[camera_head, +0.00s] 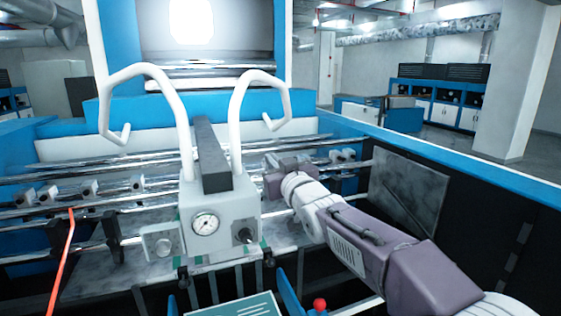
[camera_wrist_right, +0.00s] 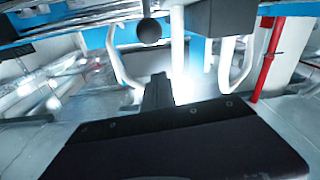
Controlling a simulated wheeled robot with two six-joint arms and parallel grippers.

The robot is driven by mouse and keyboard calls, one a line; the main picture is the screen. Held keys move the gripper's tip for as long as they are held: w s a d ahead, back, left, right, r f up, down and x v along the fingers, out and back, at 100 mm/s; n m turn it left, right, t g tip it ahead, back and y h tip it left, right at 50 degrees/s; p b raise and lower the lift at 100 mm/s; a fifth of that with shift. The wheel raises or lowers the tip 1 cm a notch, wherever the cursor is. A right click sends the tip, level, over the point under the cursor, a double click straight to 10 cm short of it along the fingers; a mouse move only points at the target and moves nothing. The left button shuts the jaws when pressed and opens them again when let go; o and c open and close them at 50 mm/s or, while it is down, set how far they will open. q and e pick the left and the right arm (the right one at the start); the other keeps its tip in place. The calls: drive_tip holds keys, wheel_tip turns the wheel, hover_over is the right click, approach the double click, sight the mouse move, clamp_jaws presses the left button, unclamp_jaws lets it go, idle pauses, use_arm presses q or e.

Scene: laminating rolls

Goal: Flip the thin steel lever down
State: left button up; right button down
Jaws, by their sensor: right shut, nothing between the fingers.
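I cannot pick out the thin steel lever with certainty. In the right wrist view the shut gripper (camera_wrist_right: 157,85) points up the picture. A dark ball (camera_wrist_right: 149,31) and a thin upright metal bar (camera_wrist_right: 177,45) show beyond it. My left gripper is out of view.
Two bent white tubes (camera_head: 165,85) rise above the box. Steel rollers (camera_head: 70,212) run across the machine, and a thin orange-red rod (camera_head: 62,262) stands at the left. A grey plate (camera_head: 408,195) and the blue machine edge (camera_head: 450,155) lie to the right of my arm.

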drive_tip(key=shift+w+a+r+p, duration=0.2)
drive_tip(key=shift+w+a+p, duration=0.1)
drive_tip(key=shift+w, duration=0.2)
drive_tip(key=shift+w+a+r+p, duration=0.2)
drive_tip(key=shift+w+a, duration=0.05)
drive_tip(key=shift+w, duration=0.2)
drive_tip(key=f, duration=0.3)
drive_tip(key=shift+s+d+f, duration=0.25)
drive_tip(key=shift+d+f, duration=0.05)
drive_tip(key=shift+f, duration=0.05)
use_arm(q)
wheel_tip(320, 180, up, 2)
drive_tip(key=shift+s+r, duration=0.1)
use_arm(e)
drive_tip(key=shift+s+d+f, duration=0.15)
drive_tip(key=shift+f, duration=0.2)
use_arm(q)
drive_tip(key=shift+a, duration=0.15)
